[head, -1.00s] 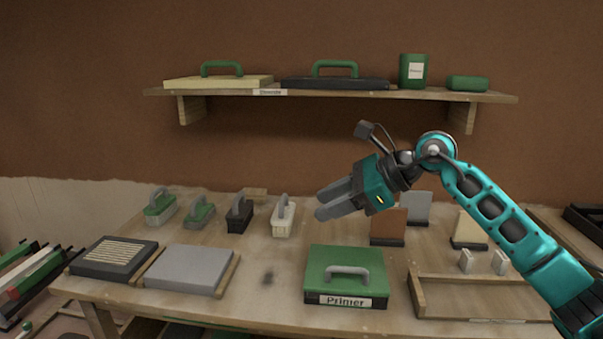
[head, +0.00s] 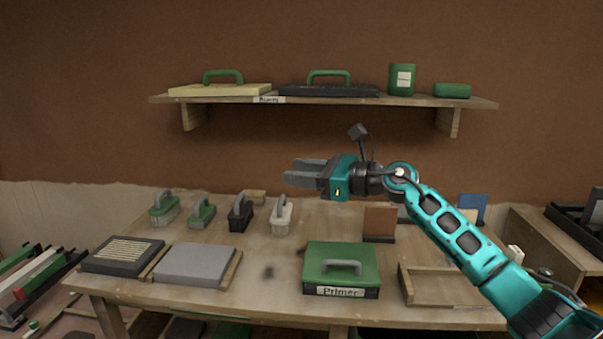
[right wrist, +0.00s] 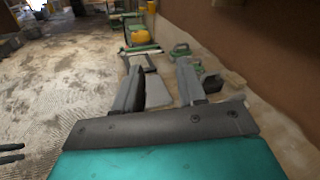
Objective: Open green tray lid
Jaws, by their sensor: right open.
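The green tray lid (head: 357,257) lies flat and closed on the tray (head: 368,292) labelled "Primer", on the workbench right of centre. A grey handle (head: 341,267) stands on the lid. My right gripper (head: 287,172) is open and empty, above and behind the tray, with its fingers pointing left. In the right wrist view its two spread fingers (right wrist: 156,88) have nothing between them.
Several handled brushes (head: 241,212) stand at the back left of the workbench (head: 265,300). A grey board (head: 196,265) lies left of the tray. An open wooden tray (head: 432,288) sits to its right. A shelf (head: 330,101) hangs above.

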